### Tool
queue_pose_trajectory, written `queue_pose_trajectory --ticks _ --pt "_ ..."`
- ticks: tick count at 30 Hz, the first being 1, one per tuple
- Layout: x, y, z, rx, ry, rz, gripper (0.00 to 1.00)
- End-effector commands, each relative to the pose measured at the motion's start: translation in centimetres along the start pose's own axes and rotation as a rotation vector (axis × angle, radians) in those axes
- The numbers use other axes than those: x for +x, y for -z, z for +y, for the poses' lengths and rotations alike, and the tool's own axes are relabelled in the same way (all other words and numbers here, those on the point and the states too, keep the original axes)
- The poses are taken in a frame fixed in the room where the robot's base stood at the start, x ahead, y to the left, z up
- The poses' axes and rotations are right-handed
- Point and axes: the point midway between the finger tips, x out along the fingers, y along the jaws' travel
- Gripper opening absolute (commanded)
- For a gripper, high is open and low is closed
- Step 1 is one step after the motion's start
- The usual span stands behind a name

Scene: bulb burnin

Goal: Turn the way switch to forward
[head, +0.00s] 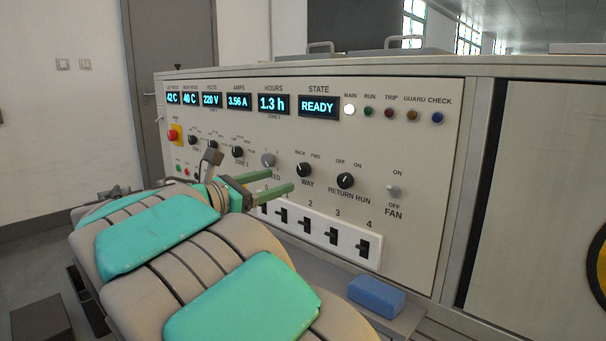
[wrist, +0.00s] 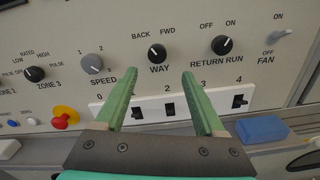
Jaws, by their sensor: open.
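The way switch (head: 304,170) is a round black knob on the grey panel, with BACK and FWD printed above it. In the wrist view the way switch (wrist: 157,54) shows a white mark that seems to point up and left, towards BACK. My gripper (head: 268,183) is open and empty, with two green fingers pointing at the panel. In the wrist view my gripper (wrist: 159,73) has its fingertips below the knob, one to each side. The fingers are not closed on the knob; their distance from the panel is hard to tell.
The return run knob (wrist: 221,45) is right of the way switch and the grey speed knob (wrist: 92,64) is left. A white strip of black rocker switches (head: 320,234) lies below. A blue block (head: 376,296) rests on the ledge. The state display (head: 318,107) reads READY.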

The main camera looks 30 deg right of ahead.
Motion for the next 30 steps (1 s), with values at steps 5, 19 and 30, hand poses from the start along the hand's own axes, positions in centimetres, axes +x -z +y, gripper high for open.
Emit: queue_pose_trajectory --ticks 5,19,30 --pt "1.2 -0.3 0.5 -0.012 -0.008 -0.014 0.71" --pt "7.2 -0.3 0.6 -0.011 -0.009 -0.013 0.71" --pt "7.6 -0.3 0.6 -0.011 -0.009 -0.013 0.67"
